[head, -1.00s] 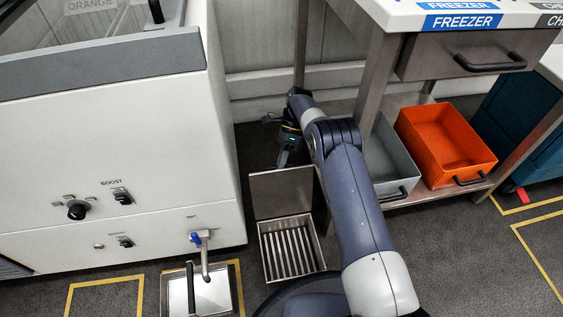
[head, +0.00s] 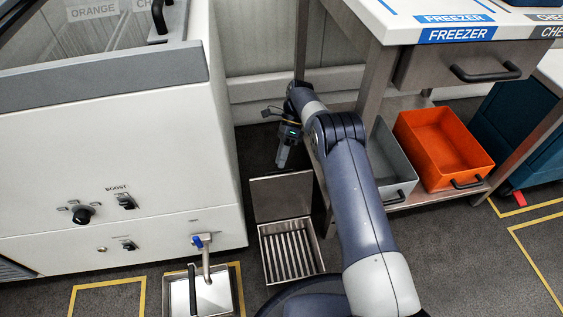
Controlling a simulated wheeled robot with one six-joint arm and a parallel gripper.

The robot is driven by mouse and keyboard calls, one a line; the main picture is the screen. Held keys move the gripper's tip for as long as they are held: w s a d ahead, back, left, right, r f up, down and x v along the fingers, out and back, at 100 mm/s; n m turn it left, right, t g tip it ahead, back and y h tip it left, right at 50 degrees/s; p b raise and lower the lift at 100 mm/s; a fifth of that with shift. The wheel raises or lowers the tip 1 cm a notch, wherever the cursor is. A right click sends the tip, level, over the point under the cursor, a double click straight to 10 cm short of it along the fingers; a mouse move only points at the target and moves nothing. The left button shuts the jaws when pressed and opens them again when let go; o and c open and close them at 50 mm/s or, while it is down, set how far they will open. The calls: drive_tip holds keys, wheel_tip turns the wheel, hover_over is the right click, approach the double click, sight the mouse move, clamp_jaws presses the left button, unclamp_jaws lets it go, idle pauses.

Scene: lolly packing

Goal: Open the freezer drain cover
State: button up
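The drain cover (head: 281,197) is a plain metal plate at the back edge of a floor drain with a slatted grate (head: 291,250), beside the white freezer (head: 105,150). The plate is off the grate, so the slats show. It looks swung back, but I cannot tell its exact tilt. My gripper (head: 283,160) points down just above and behind the plate's far edge, and they look apart. Its fingers are small and dark, and I cannot tell whether they are open or shut.
A tap with a blue handle (head: 197,240) sits over a metal pan (head: 207,296) left of the drain. A steel table leg (head: 318,180) stands close right of the plate. A grey bin (head: 393,165) and an orange bin (head: 440,150) sit on the low shelf.

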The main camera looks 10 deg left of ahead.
wheel_tip(320, 180, up, 4)
drive_tip(key=shift+r+p, duration=0.2)
drive_tip(key=shift+p, duration=0.35)
drive_tip(key=shift+f, duration=0.1)
drive_tip(key=b, duration=0.4)
approach(281, 192)
wheel_tip(281, 192, down, 3)
drive_tip(key=a, duration=0.3)
drive_tip(key=shift+d, duration=0.25)
drive_tip(key=shift+f, duration=0.1)
drive_tip(key=shift+w+f, duration=0.1)
drive_tip(key=shift+w, duration=0.05)
